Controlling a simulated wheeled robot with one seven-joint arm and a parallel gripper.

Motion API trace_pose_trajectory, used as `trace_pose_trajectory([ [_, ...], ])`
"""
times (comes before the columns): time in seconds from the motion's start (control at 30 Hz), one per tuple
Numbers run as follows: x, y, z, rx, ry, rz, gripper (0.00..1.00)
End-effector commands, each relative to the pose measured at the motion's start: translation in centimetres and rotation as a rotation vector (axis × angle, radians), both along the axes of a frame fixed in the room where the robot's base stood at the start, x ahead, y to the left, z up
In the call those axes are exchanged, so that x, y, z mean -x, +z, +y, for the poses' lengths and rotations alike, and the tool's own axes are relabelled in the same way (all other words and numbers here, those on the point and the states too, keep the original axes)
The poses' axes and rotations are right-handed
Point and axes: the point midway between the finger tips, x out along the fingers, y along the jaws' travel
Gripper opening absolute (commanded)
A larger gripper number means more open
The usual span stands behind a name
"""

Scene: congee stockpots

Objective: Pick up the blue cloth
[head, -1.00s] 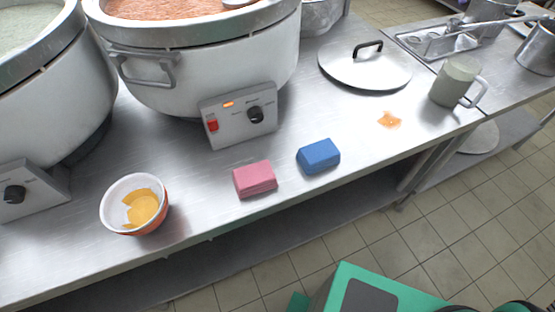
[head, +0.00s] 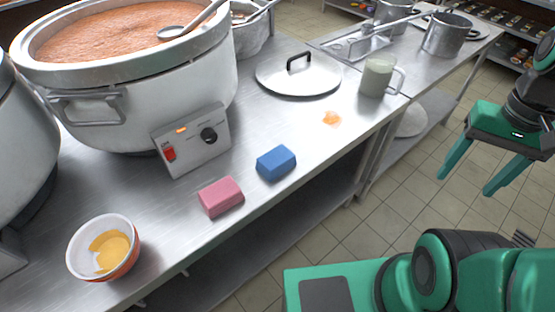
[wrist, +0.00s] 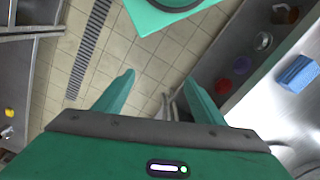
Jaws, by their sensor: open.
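The blue cloth (head: 276,163) is a folded block on the steel counter (head: 170,212), near its front edge. A similar pink cloth (head: 221,196) lies to its left, a small gap apart. My gripper (head: 465,186) is at the right of the head view, over the floor and well away from the blue cloth. Its two green fingers point down, spread apart with nothing between them. The wrist view shows the open fingers (wrist: 160,77) over floor tiles.
A big pot (head: 140,95) with a control box stands behind the cloths. A bowl (head: 104,247) is at left; a lid (head: 298,73), orange spill (head: 331,118) and mug (head: 377,77) are at right.

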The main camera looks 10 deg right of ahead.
Motion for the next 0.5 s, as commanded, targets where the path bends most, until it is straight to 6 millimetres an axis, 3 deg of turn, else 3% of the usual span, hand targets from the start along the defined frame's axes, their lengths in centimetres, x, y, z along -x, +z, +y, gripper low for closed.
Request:
trace_pose_trajectory([
  [0.17, -5.3, 0.8, 3.0, 0.028, -0.050, 0.006, 0.73],
  [0.27, -9.9, 1.0, 6.2, 0.048, -0.106, 0.002, 0.73],
  [0.37, -14.3, 0.8, 11.1, 0.057, -0.164, -0.007, 0.73],
  [0.5, -18.7, -0.1, 19.7, 0.051, -0.245, -0.018, 0.73],
])
